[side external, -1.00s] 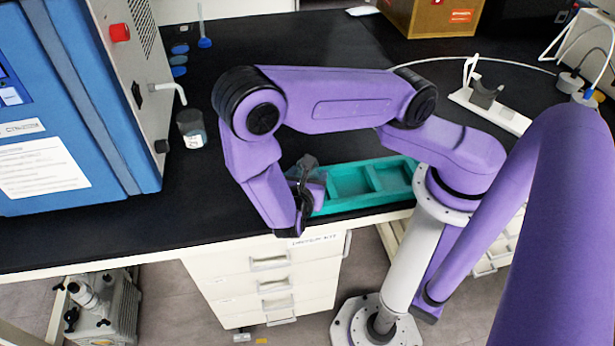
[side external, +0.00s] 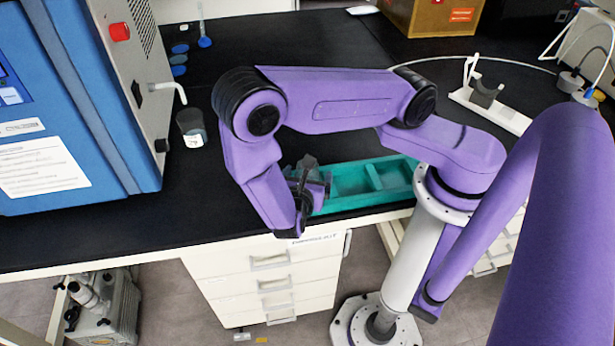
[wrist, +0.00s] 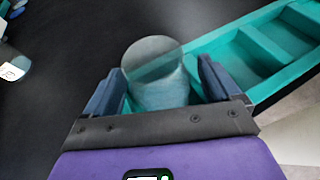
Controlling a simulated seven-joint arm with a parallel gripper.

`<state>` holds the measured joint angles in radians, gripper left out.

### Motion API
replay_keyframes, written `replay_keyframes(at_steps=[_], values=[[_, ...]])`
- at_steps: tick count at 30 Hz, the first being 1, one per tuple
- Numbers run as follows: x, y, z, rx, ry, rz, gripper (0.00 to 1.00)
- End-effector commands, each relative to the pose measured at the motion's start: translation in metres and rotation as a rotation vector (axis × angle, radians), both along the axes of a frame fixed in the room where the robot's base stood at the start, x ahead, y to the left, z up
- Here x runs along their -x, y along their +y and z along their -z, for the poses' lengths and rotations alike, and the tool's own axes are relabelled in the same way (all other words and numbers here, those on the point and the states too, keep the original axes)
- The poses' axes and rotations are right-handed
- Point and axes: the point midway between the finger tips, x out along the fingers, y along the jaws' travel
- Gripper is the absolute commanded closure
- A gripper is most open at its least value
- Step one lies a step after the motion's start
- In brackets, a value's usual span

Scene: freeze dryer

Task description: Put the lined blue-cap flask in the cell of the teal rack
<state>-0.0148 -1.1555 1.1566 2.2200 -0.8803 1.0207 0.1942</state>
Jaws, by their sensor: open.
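A clear, greyish flask (wrist: 160,92) with a round top shows between my fingers in the wrist view. I cannot make out a blue cap or lines on it. The teal rack (wrist: 255,48) runs from behind the flask to the upper right. Teal shows on both sides of the flask, so it appears to stand in the rack's end cell; its base is hidden. My gripper (wrist: 158,72) is open, one finger on each side of the flask. In the side view, my gripper (side external: 310,180) is low at the left end of the rack (side external: 345,204), and largely hides the flask.
A labelled clear vessel (side external: 191,128) stands beside the blue freeze dryer (side external: 65,100). Several blue caps (side external: 179,59) lie farther back. A white stand (side external: 490,105) is at the right. The rack's other compartments look empty, and the black bench behind it is clear.

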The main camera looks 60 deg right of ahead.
Motion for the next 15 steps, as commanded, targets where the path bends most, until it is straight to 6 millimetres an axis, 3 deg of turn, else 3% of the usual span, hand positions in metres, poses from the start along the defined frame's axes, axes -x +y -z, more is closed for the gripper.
replay_keyframes(at_steps=[15], values=[[0.033,0.083,-0.036,-0.005,-0.002,-0.004,0.10]])
